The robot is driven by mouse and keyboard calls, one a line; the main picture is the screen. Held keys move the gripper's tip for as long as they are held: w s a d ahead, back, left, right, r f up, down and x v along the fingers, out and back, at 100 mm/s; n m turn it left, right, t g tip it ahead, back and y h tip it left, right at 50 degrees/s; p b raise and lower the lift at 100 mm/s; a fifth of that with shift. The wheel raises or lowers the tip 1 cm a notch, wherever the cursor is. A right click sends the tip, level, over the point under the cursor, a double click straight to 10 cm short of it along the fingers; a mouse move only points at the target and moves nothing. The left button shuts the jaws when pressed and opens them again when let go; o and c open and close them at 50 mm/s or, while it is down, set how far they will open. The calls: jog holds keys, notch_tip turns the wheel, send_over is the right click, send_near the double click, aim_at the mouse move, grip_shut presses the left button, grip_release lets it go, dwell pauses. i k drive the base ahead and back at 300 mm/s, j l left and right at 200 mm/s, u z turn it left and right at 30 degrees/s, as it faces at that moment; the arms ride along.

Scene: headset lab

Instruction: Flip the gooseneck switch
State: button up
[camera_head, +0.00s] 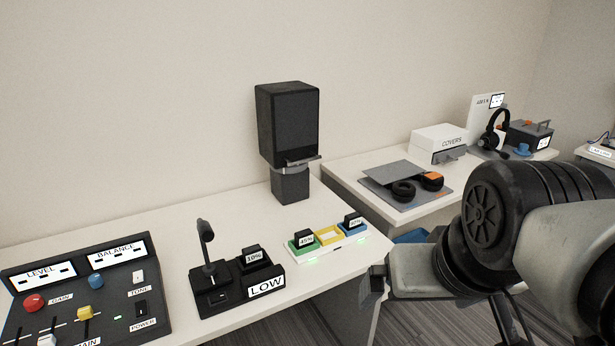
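The gooseneck microphone (206,247) stands upright on a black base (232,286) near the middle of the table. A small dark switch (218,298) sits on the front left of that base. Which way the switch is set is too small to tell. A "LOW" label (266,286) is on the base's front, and a black block marked 10% (254,258) sits in its right part. My gripper (374,284) is at the table's right front edge, right of the base and apart from it. Its fingers are mostly hidden, so its opening cannot be told.
A mixer panel (80,290) with knobs and sliders lies left of the base. Right of it is a tray with green, yellow and blue slots (329,236). A black speaker (288,130) stands behind. A second table (340,172) holds ear cushions (404,190) and a COVERS box (438,142).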

aim_at(219, 297)
jog(key=i+j+u, duration=0.1)
jog(key=j+u, duration=0.15)
jog(key=u, duration=0.15)
jog(key=i+j+u, duration=0.15)
jog(key=u, duration=0.3)
jog(key=i+j, duration=0.1)
jog(key=j, duration=0.2)
jog(key=j+z, duration=0.5)
jog(key=u, duration=0.15)
jog(key=i+l, duration=0.35)
jog(key=l+z, duration=0.05)
jog(key=l, duration=0.05)
